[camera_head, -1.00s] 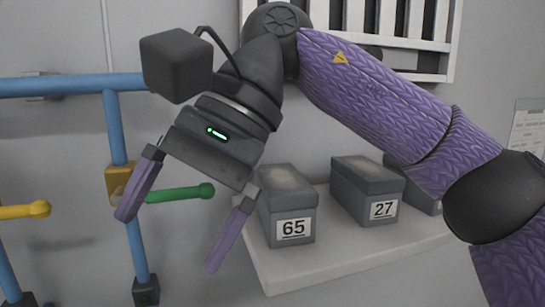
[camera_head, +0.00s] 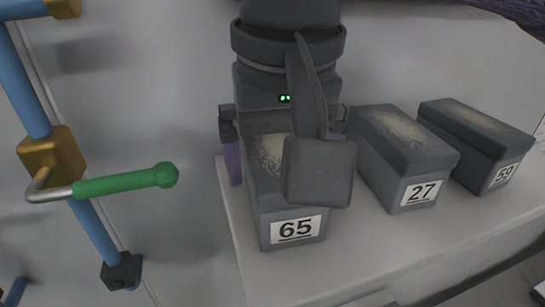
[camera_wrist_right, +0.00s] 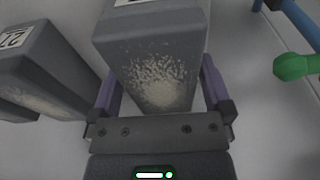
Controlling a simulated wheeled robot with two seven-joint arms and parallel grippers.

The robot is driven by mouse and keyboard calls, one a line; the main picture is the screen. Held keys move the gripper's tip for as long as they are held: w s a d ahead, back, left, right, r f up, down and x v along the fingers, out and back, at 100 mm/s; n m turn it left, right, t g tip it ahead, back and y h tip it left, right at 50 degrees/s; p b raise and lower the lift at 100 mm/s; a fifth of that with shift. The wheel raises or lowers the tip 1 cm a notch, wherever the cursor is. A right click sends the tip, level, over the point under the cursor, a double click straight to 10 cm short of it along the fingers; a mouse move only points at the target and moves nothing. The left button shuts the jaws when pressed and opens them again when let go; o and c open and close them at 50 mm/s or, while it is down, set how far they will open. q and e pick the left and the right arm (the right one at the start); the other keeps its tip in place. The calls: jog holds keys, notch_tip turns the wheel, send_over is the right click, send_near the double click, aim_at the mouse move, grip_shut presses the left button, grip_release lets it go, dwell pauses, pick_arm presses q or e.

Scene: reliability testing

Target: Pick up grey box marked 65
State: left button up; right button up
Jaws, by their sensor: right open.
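The grey box marked 65 (camera_head: 268,200) stands on a white shelf, its label facing the front. It has a pale speckled patch on top and also fills the middle of the right wrist view (camera_wrist_right: 150,40). My right gripper (camera_head: 284,152) is open over the back part of this box. In the right wrist view the purple fingers of my right gripper (camera_wrist_right: 162,85) lie along both sides of the box, with small gaps seeming to remain. In the head view, a dark block on my wrist hides part of the box top. My left gripper is not in view.
Grey boxes marked 27 (camera_head: 405,160) and 59 (camera_head: 475,145) stand to the right on the white shelf (camera_head: 375,255). The box marked 27 is close beside box 65. Blue pipes (camera_head: 28,75) with a green handle (camera_head: 125,182) stand on the left. A wall is behind.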

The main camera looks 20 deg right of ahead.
jog(key=shift+f, duration=0.5)
jog(key=shift+c, duration=0.9)
grip_shut()
jog(key=shift+r, duration=0.1)
